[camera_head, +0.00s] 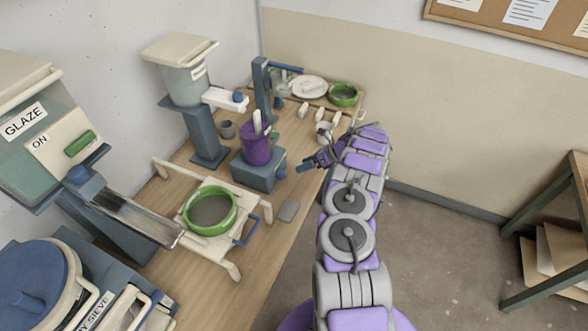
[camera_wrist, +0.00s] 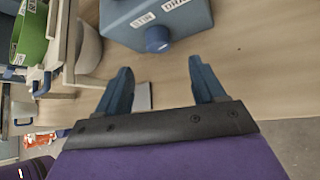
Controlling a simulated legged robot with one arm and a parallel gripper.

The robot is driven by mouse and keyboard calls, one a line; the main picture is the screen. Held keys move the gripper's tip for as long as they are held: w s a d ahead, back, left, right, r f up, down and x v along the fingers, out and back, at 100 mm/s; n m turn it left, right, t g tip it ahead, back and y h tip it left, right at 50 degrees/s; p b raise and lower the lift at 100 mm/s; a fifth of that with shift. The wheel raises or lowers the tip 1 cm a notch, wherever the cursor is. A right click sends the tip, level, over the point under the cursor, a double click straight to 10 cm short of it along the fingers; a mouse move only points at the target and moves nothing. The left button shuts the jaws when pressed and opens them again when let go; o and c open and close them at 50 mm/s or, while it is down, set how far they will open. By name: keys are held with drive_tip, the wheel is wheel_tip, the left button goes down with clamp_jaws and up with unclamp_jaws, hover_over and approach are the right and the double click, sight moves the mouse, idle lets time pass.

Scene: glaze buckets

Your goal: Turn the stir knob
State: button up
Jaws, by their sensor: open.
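The stir knob (camera_wrist: 157,39) is a round blue knob on the face of a blue box (camera_wrist: 185,18). A label reading STIR, tilted in the view, sits just above it. In the head view the box (camera_head: 258,178) stands on the bench under a purple pot (camera_head: 257,149), with the knob (camera_head: 281,171) on its right side. My gripper (camera_wrist: 160,78) is open and empty. Its two blue fingers point towards the knob, which shows between and beyond the tips, apart from them. In the head view my gripper (camera_head: 306,165) is just right of the box.
A cream rack (camera_head: 232,270) holds a green-rimmed sieve (camera_head: 210,210) left of the box. Cups and a plate (camera_head: 309,87) stand farther back.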

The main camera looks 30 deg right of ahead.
drive_tip(key=v, duration=0.8)
idle(0.9)
drive_tip(key=w+a+r+n+g+y+b, duration=0.15)
drive_tip(key=a+r+n, duration=0.55)
drive_tip(key=a+r, duration=0.7)
drive_tip(key=s+a+r+n+g+h+b, duration=0.1)
drive_tip(key=s+a+r+n+g, duration=0.1)
drive_tip(key=s+a+r+n, duration=0.45)
drive_tip(key=s+a+r+n+g+h, duration=0.1)
drive_tip(key=s+a+r+n+g, duration=0.25)
drive_tip(key=a, duration=0.65)
drive_tip(key=s+a+r+n+h+b, duration=0.1)
drive_tip(key=s+a+n+h, duration=0.15)
drive_tip(key=s, duration=0.55)
drive_tip(key=s+a+r+n+h, duration=0.1)
drive_tip(key=s+a+n, duration=0.25)
drive_tip(key=s, duration=0.45)
drive_tip(key=s+d+f+n+h+b, duration=0.1)
drive_tip(key=s+d+n+h, duration=0.1)
drive_tip(key=s, duration=0.7)
drive_tip(key=s+d+f+n+h+b, duration=0.1)
drive_tip(key=s+n, duration=0.4)
drive_tip(key=s, duration=0.5)
drive_tip(key=shift+d+f+h, duration=0.35)
drive_tip(key=shift+d+h, duration=0.45)
drive_tip(key=shift+h, duration=0.2)
